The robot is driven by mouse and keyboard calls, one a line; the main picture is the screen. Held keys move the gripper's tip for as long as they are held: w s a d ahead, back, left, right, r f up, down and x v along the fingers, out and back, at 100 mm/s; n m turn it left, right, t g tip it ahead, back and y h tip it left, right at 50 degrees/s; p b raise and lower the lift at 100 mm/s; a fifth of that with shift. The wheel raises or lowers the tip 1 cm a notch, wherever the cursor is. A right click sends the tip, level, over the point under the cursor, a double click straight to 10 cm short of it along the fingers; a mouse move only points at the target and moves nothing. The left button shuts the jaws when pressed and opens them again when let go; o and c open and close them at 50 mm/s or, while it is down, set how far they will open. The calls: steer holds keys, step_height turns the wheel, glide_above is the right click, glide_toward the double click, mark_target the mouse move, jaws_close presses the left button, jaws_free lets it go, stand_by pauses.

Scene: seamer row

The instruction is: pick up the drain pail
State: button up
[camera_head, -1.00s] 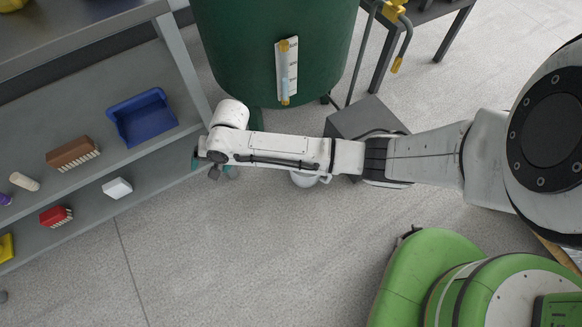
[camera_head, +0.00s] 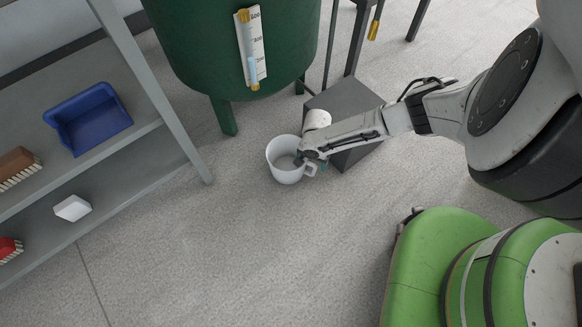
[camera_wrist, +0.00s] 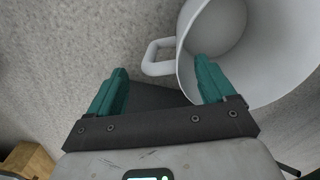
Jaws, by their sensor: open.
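The drain pail (camera_head: 284,173) is a white, mug-shaped pail with a side handle. It stands upright on the floor in front of the green tank, its open top showing in the head view. In the wrist view the pail (camera_wrist: 268,72) fills the upper right, with its loop handle (camera_wrist: 155,58) pointing left. My gripper (camera_wrist: 161,80) is open, its teal fingers on either side of the handle's line, with the handle just beyond and between the tips. The right finger overlaps the pail's wall in view; I cannot tell if they touch. In the head view my gripper (camera_head: 308,166) is at the pail's handle side.
The green tank (camera_head: 225,60) on legs stands behind the pail. A dark grey box (camera_head: 345,98) is close on the right, beneath my arm. A grey shelf (camera_head: 150,165) with a blue dustpan (camera_head: 90,118) and brushes stands left. The floor in front is clear.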

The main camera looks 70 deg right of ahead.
steer(key=shift+f+b, duration=2.65)
steer(key=shift+f, duration=0.65)
steer(key=c, duration=1.3)
